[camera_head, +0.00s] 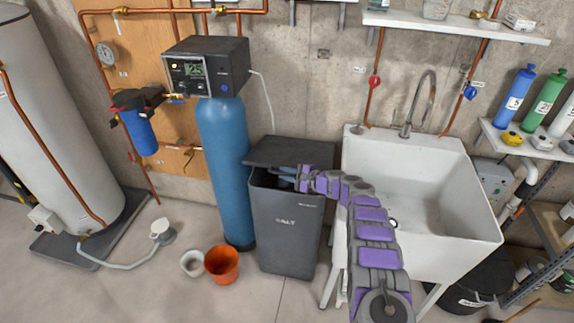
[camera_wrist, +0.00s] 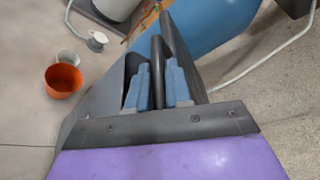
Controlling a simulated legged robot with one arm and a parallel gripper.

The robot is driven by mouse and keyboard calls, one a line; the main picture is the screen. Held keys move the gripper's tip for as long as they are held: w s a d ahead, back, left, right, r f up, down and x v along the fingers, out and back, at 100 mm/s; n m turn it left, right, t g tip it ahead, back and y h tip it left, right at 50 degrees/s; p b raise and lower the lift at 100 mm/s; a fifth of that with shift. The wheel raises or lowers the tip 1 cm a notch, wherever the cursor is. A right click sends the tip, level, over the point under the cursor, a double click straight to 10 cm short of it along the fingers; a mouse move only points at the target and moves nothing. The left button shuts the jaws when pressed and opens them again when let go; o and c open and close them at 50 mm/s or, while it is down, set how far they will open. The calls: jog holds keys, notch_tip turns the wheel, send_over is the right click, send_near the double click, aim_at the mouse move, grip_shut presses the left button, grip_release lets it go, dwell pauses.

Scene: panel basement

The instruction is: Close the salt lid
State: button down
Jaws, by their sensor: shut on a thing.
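The dark grey salt bin (camera_head: 285,235), marked SALT, stands on the floor between the blue tank and the sink. Its black salt lid (camera_head: 290,151) is raised over the top, leaving a gap at the front. My gripper (camera_head: 284,174) is at this gap, just under the lid. In the wrist view, my gripper's blue fingers (camera_wrist: 158,84) are shut on a narrow dark part of the salt lid (camera_wrist: 157,62). Whether that part is a handle or an edge is hard to tell. The inside of the bin is mostly hidden.
The white sink (camera_head: 415,190) stands close on the right, beside my arm. The tall blue tank (camera_head: 224,165) is close on the left. An orange bucket (camera_head: 222,264) and a white cup (camera_head: 193,263) are on the floor at left. The floor before the bin is clear.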

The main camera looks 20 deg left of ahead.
jog(key=shift+s+d+f, duration=0.15)
jog(key=shift+s+f, duration=0.05)
jog(key=shift+f, duration=0.8)
jog(key=c, duration=1.1)
grip_release()
jog(key=p+v, duration=0.3)
jog(key=v, duration=1.4)
jog(key=shift+w+d+f+p, duration=0.1)
jog(key=shift+d+p, duration=0.05)
jog(key=shift+p, duration=0.15)
